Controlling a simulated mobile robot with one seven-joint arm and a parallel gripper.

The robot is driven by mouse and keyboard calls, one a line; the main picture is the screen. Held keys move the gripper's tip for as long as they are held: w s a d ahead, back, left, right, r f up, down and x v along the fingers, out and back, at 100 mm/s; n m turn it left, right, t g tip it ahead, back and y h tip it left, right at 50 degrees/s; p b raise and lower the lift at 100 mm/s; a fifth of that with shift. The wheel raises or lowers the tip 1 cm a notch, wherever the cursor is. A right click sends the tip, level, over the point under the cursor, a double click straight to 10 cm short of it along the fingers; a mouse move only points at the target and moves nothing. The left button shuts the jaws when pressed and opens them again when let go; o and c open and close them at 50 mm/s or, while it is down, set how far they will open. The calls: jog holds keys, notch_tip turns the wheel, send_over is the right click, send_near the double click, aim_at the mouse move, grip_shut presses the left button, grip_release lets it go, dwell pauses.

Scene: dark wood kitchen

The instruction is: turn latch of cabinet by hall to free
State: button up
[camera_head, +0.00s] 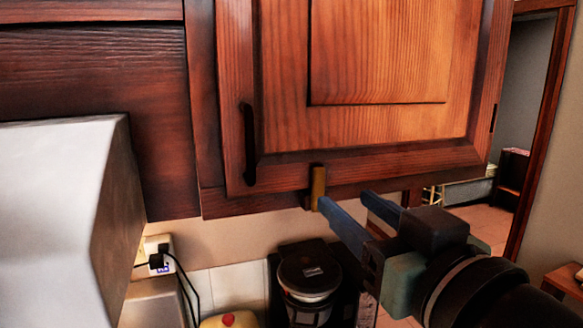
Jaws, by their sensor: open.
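The wooden wall cabinet by the hall (380,120) has its door shut, with a dark vertical handle (248,145) on the door's left side. A small yellow-brown latch (318,186) stands upright at the door's bottom edge, overlapping the door frame. My gripper (345,200) is in front of and just below the cabinet's lower edge. Its two blue fingers are apart and empty. The left fingertip is very close to the latch's lower end; I cannot tell whether it touches.
A grey range hood (65,200) stands at the left. Below the cabinet are a coffee maker (308,275), a wall socket with plugs and cords (158,255), and a yellow container with a red cap (230,320). A doorway to the hall (520,110) opens at the right.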

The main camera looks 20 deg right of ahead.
aim_at(320, 180)
jog(key=w+p, duration=0.2)
jog(key=w, duration=0.4)
jog(key=shift+a+r, duration=0.1)
jog(key=shift+r, duration=0.05)
jog(key=shift+w+a+p, duration=0.1)
jog(key=shift+w+p, duration=0.2)
jog(key=shift+w, duration=0.4)
grip_shut()
